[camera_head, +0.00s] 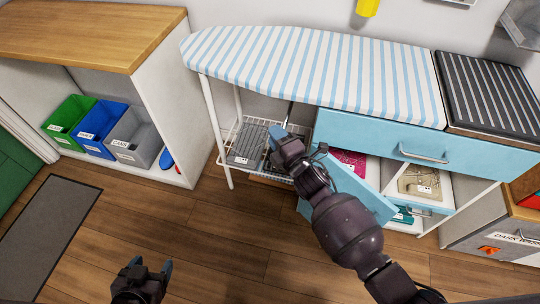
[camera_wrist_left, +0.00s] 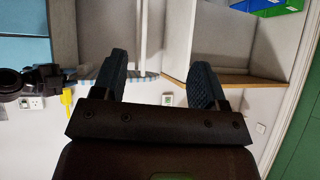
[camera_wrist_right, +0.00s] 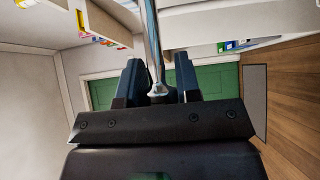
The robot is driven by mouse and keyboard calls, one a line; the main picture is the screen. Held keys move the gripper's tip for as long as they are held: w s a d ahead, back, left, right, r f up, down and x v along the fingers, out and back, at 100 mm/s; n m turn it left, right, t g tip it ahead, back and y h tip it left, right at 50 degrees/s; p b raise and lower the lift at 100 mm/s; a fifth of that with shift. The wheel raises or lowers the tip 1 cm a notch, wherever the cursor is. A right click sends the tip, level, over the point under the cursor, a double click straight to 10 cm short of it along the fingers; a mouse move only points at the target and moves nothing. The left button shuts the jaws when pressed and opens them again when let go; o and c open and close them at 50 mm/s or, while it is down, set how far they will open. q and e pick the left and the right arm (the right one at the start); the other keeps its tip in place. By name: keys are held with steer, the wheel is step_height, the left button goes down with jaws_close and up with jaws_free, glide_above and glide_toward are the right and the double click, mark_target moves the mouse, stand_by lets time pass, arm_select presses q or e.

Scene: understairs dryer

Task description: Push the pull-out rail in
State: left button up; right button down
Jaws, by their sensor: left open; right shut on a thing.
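The pull-out rail is a shiny metal bar; in the right wrist view the bar (camera_wrist_right: 151,40) runs between the two fingers and ends in a rounded tip near the palm. My right gripper (camera_wrist_right: 155,82) is shut on it. In the head view my right gripper (camera_head: 277,134) is below the striped ironing board (camera_head: 300,65), in front of the wire rack (camera_head: 234,131); it hides most of the rail there. My left gripper (camera_head: 148,272) is open and empty, low over the wooden floor; its spread fingers also show in the left wrist view (camera_wrist_left: 162,85).
A blue drawer front (camera_head: 370,130) sits under the board, and an open blue door (camera_head: 345,192) stands out beside my right arm. Green, blue and grey bins (camera_head: 145,150) fill the left shelf. The floor (camera_head: 215,225) in front is clear.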

steer(key=w+d+b, duration=0.1)
steer(key=w+d, duration=0.1)
steer(key=w, duration=0.5)
steer(key=shift+w, duration=0.25)
steer(key=c, duration=0.8)
jaws_free()
steer(key=shift+s, duration=0.15)
